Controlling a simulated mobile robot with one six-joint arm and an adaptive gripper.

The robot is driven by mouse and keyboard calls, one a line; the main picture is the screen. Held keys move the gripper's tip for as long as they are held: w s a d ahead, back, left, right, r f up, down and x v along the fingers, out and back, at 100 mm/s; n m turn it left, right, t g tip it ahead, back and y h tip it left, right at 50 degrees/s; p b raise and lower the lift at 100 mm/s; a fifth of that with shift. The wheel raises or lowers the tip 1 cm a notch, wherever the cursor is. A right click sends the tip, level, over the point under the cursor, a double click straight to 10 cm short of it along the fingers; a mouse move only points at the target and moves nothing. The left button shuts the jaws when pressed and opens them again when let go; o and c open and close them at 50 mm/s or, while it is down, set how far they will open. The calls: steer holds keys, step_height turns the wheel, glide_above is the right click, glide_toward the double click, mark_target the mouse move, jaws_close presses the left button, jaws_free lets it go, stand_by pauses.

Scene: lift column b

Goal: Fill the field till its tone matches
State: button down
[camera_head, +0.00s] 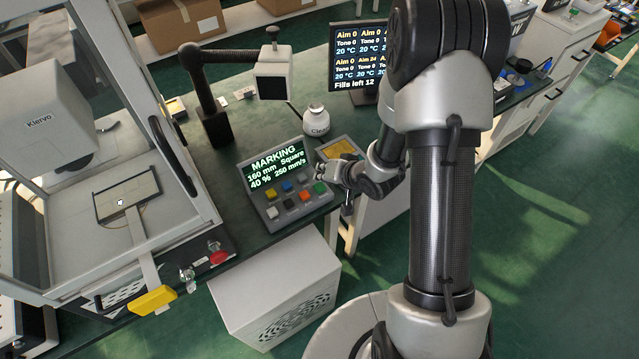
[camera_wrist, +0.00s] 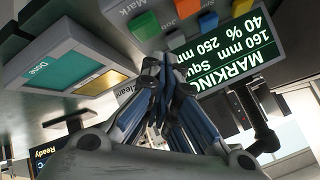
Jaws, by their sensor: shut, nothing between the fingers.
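The control panel (camera_head: 285,205) stands on the green-topped bench, its screen (camera_head: 277,168) reading MARKING, 160 mm, Square, 40 %, 250 mm/s. Coloured buttons lie below it, among them a green button (camera_head: 320,188). The monitor (camera_head: 357,60) shows several fields with Aim, Tone and 20 °C; one reads Aim 24, and below is Fills left 12. A flat plate (camera_head: 128,194) lies inside the marking machine (camera_head: 180,215). My gripper (camera_head: 347,172) is shut and empty at the panel's right side. In the wrist view its fingertips (camera_wrist: 168,68) appear near the panel screen (camera_wrist: 235,50) and green button (camera_wrist: 146,24).
A pad box with a yellow area (camera_head: 338,149) is just beside my gripper; in the wrist view a teal area marked Done (camera_wrist: 55,68) shows. A white Clean bottle (camera_head: 316,121), an arm-mounted black square device (camera_head: 272,86) and a red button (camera_head: 218,257) are nearby.

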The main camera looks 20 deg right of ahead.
steer(key=shift+r+p, duration=1.6)
steer(key=shift+r, duration=0.4)
steer(key=shift+f, duration=0.1)
step_height(320, 180, up, 9)
steer(key=n+h, duration=0.1)
steer(key=h, duration=0.2)
glide_above(323, 185)
steer(key=d, duration=0.3)
steer(key=s+d+r+g+h, duration=0.1)
steer(key=s+d+r+h, duration=0.1)
steer(key=s+r, duration=0.55)
steer(key=s+a+r+n+g, duration=0.1)
steer(key=s+a+r, duration=0.1)
steer(key=s, duration=0.5)
steer(key=s+a+r+n+g, duration=0.1)
steer(key=s+a+r, duration=0.1)
steer(key=s+r, duration=0.3)
steer(key=s+a+r+n+y, duration=0.1)
steer(key=s+r, duration=0.3)
steer(key=s, duration=0.4)
steer(key=shift+s+a+g, duration=0.3)
steer(key=shift+a+g, duration=0.1)
steer(key=shift+a, duration=0.15)
